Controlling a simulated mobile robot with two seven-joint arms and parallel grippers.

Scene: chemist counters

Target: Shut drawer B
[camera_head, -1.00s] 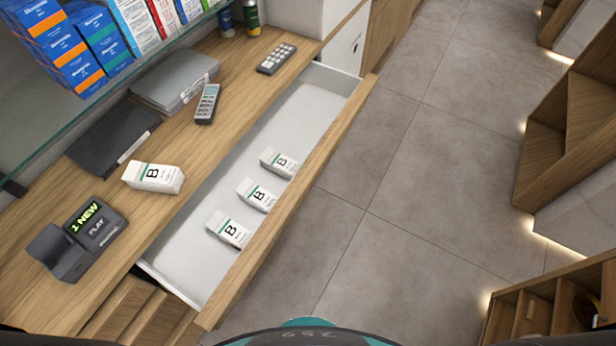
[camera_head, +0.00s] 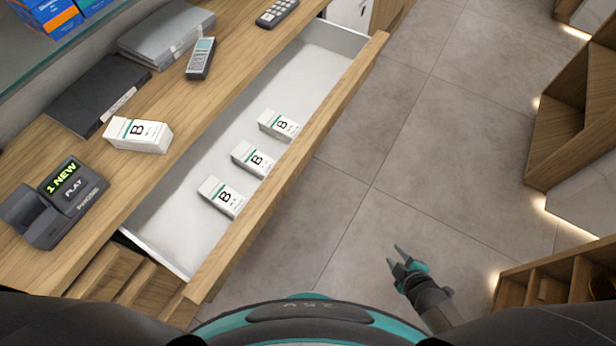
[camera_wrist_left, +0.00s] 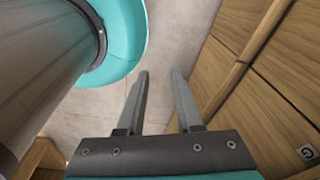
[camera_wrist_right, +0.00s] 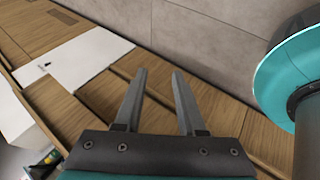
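The drawer (camera_head: 180,240) under the counter is pulled wide open in the head view, with a white inside and a wooden front (camera_head: 290,160). Three white boxes marked B lie in it along the front: a near box (camera_head: 222,197), a middle box (camera_head: 253,159) and a far box (camera_head: 278,125). My right gripper (camera_head: 397,254) is over the floor, to the right of the drawer front and apart from it. Its fingers are apart and empty in the right wrist view (camera_wrist_right: 158,82). My left gripper shows only in the left wrist view (camera_wrist_left: 160,82), open and empty, close to wooden fronts.
Another B box (camera_head: 138,134), a phone terminal (camera_head: 62,195), a handset (camera_head: 201,58), a black folder (camera_head: 95,95) and a grey binder (camera_head: 165,35) are on the counter. Wooden shelving (camera_head: 575,130) stands at the right. The grey floor (camera_head: 430,150) between is clear.

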